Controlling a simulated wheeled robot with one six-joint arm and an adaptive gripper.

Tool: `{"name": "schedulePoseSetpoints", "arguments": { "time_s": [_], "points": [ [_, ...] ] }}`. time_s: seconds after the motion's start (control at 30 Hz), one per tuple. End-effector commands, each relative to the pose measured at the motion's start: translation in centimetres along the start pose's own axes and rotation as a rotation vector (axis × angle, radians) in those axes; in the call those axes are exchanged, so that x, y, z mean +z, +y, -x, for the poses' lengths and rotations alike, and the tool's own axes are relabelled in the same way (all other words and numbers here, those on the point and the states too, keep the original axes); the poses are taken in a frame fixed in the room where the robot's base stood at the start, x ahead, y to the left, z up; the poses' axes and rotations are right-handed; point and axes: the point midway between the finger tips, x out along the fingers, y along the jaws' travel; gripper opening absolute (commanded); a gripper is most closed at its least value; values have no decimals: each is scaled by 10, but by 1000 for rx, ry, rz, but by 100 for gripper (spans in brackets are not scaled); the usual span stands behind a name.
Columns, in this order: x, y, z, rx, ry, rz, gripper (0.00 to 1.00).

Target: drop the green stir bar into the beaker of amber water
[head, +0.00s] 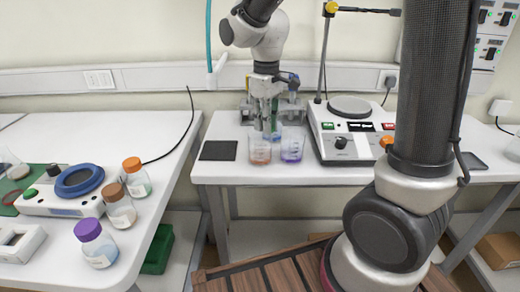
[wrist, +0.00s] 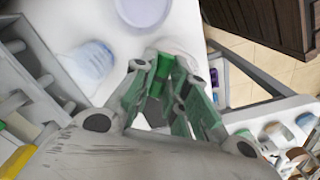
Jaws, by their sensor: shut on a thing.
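The beaker of amber water (head: 260,152) stands on the middle bench, its liquid orange-brown. My gripper (head: 267,128) points down just above and behind it, near its rim in the picture; I cannot tell whether the tips are over the opening. In the wrist view my gripper (wrist: 164,88) is shut on the green stir bar (wrist: 163,66), which shows as a small bright green piece between the greenish fingers. The fingers hide part of the bar. A beaker of purple liquid (head: 291,150) stands just right of the amber one.
A stirrer hotplate (head: 345,140) with a stand rod is to the right of the beakers. A black pad (head: 218,150) lies to the left. Racked glassware stands behind my gripper. The left bench (head: 150,185) holds capped bottles and a blue-ringed device.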

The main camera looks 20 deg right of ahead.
Motion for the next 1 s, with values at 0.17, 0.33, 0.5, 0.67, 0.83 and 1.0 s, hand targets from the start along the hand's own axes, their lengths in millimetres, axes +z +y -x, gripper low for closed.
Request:
{"name": "schedulePoseSetpoints", "arguments": {
  "time_s": [0.17, 0.33, 0.5, 0.67, 0.83, 1.0],
  "points": [
    [0, 0, 0, 0, 0, 0, 39],
    [0, 0, 0, 0, 0, 0, 40],
    [0, 0, 2, 0, 1, 0, 40],
    [-1, 0, 20, 1, 4, 0, 40],
    [-1, 0, 59, 2, 6, 0, 40],
    [0, 0, 94, 1, 4, 0, 40]
  ]
}}
